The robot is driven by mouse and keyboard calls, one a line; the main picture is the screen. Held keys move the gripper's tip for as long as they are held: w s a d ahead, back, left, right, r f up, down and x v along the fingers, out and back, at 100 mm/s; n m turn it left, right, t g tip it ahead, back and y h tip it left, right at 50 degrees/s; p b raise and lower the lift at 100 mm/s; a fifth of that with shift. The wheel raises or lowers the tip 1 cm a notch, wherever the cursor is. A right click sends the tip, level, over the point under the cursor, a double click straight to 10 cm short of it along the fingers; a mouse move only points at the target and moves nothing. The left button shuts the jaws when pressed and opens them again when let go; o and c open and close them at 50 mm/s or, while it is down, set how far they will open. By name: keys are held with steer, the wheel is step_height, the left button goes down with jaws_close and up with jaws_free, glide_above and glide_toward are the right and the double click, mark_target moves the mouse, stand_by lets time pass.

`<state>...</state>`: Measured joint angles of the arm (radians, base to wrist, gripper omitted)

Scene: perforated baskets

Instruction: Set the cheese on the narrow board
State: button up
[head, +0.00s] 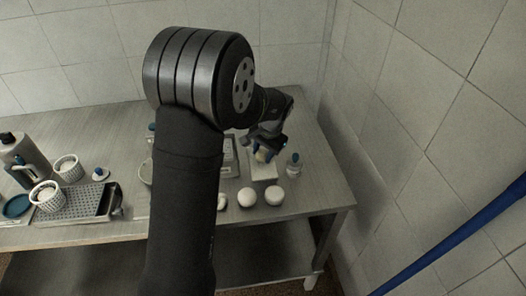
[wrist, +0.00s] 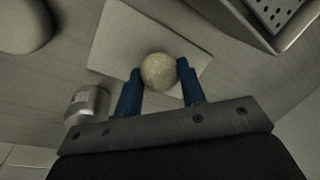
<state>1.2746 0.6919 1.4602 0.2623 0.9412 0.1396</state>
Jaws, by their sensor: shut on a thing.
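A round, pale tan, speckled piece, taken as the cheese (wrist: 158,71), sits between the two blue fingers of my gripper (wrist: 158,68). My gripper (head: 264,147) is shut on it, and the cheese (head: 262,155) also shows small in the head view. The pale narrow board (wrist: 117,42) lies directly beneath the cheese in the wrist view. In the head view the board (head: 264,173) is on the table near its right end. I cannot tell whether the cheese touches the board or is just above it.
White round pieces (head: 275,195) sit in front of the board. A perforated tray (head: 80,203), white cups (head: 68,168) and a bottle (head: 25,155) are at the left. A tiled wall bounds the right.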

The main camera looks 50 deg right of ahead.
steer(key=shift+f, duration=0.35)
steer(key=o, duration=1.1)
steer(key=shift+r, duration=0.1)
steer(key=shift+w+v, duration=0.3)
steer(key=shift+v, duration=0.95)
steer(key=shift+w+v, duration=0.25)
steer(key=shift+v, duration=1.05)
steer(key=shift+w+v, duration=0.3)
steer(key=shift+v, duration=0.95)
steer(key=shift+r, duration=0.1)
steer(key=shift+s+x, duration=0.3)
steer(key=shift+x, duration=0.95)
steer(key=shift+s+x, duration=0.25)
steer(key=shift+x, duration=1.05)
steer(key=shift+s+x, duration=0.3)
steer(key=shift+x, duration=0.95)
steer(key=shift+f, duration=0.2)
